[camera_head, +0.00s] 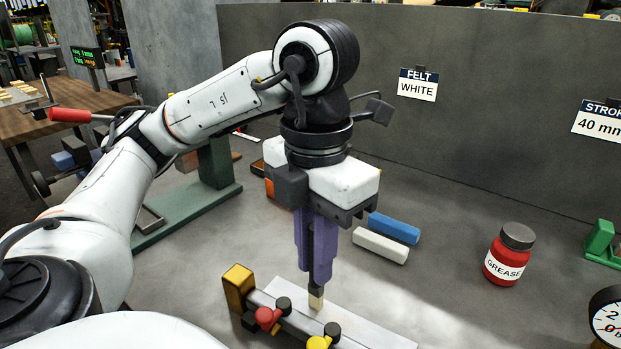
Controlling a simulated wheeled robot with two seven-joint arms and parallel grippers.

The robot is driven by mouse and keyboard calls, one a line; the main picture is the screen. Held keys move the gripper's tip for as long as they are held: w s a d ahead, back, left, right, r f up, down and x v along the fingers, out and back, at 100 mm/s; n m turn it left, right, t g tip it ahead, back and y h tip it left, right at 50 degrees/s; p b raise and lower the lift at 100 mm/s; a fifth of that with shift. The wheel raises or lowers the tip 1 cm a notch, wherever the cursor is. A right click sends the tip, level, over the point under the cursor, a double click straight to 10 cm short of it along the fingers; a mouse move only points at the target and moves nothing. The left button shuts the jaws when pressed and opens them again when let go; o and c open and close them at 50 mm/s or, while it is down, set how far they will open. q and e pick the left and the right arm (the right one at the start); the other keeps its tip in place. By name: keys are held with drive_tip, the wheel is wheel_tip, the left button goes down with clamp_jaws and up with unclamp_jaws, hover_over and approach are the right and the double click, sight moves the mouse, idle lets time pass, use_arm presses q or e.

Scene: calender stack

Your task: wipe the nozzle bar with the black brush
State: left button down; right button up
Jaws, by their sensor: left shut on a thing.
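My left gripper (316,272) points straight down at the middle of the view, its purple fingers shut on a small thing. It looks like the black brush (316,298), with a dark strip at the fingertips and a pale tip below; most of it is hidden between the fingers. The nozzle bar (294,318) seems to be the grey bar at the bottom, with a yellow end block (238,288) and red, yellow and black knobs. The pale tip is just behind the bar in the picture; I cannot tell whether they touch. My right gripper is not in view.
A pale plate (370,331) lies by the bar. Behind it lie a white block (380,245) and a blue block (394,228). A red grease jar (508,255), a gauge (610,318) and a green stand (602,242) are at the right. A grey wall (480,120) closes the back.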

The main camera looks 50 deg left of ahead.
use_arm(q)
drive_tip(key=shift+w+d+p, duration=0.7)
drive_tip(key=shift+w+d, duration=0.55)
drive_tip(key=shift+d, duration=2.5)
drive_tip(key=s+a, duration=0.1)
drive_tip(key=a, duration=0.4)
drive_tip(key=s+a, duration=0.1)
drive_tip(key=a, duration=0.1)
drive_tip(key=shift+s+a+r+b, duration=0.1)
drive_tip(key=shift+s+a+b, duration=0.2)
drive_tip(key=shift+b, duration=0.1)
drive_tip(key=shift+w+d+p, duration=0.9)
drive_tip(key=shift+w+d, duration=0.4)
drive_tip(key=shift+d, duration=2.5)
drive_tip(key=a, duration=0.2)
drive_tip(key=s+a, duration=0.1)
drive_tip(key=a, duration=0.1)
drive_tip(key=s+a+b, duration=0.1)
drive_tip(key=a, duration=0.2)
drive_tip(key=shift+s, duration=0.2)
drive_tip(key=w+d+p, duration=0.1)
drive_tip(key=w+d, duration=0.1)
drive_tip(key=d, duration=0.5)
drive_tip(key=shift+w+p, duration=0.2)
drive_tip(key=shift+p, duration=0.1)
